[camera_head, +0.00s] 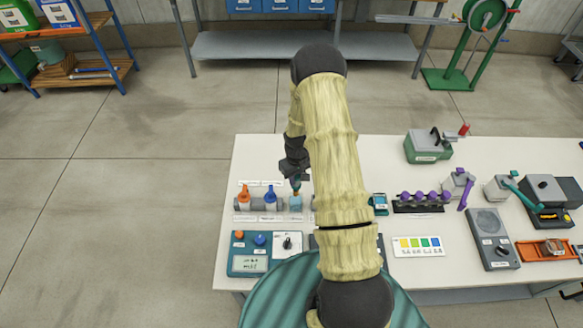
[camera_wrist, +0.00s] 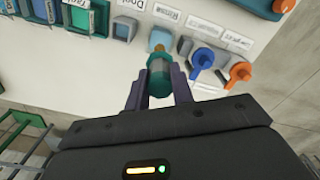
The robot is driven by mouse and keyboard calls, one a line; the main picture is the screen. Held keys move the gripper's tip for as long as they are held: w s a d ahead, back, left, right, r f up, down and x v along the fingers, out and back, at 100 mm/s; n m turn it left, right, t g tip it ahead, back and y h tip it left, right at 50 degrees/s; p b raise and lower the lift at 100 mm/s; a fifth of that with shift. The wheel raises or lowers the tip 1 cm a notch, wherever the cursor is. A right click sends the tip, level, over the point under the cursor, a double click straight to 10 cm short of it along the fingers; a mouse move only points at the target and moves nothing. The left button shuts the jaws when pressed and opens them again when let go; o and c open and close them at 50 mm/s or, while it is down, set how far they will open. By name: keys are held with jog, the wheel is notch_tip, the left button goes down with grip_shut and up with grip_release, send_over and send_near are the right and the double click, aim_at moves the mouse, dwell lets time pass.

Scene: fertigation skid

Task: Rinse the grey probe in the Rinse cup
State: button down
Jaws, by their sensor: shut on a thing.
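My gripper (camera_head: 296,172) points down above the left part of the bench. It is shut on a probe with a teal-grey body (camera_wrist: 159,80), which also shows below the jaws in the head view (camera_head: 296,184). The pale blue Rinse cup (camera_head: 295,203) is directly below the probe in the head view. The Rinse label (camera_wrist: 166,18) lies just beyond the tip in the wrist view. The probe hides most of the cup there, so I cannot tell whether the tip is inside it.
A blue-topped fitting (camera_head: 270,196) and an orange-topped fitting (camera_head: 245,197) stand left of the cup. A teal panel (camera_head: 249,263) lies nearer. My arm hides the bench right of the cup. Purple-topped items (camera_head: 419,197) and a green-based device (camera_head: 428,148) stand farther right.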

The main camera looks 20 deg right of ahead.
jog(key=shift+w, duration=0.2)
jog(key=shift+s, duration=0.1)
jog(key=shift+r, duration=0.1)
jog(key=b, duration=0.4)
send_over(296, 195)
jog(key=shift+w+f, duration=0.25)
jog(key=shift+f, duration=1.15)
jog(key=shift+w+f, duration=0.2)
jog(key=shift+f, duration=1.15)
jog(key=shift+s+f+b, duration=0.15)
jog(key=shift+f+b, duration=0.25)
jog(key=shift+f, duration=0.2)
jog(key=shift+d+f+b, duration=0.2)
jog(key=shift+f+b, duration=0.3)
jog(key=shift+f, duration=0.25)
jog(key=shift+r, duration=0.1)
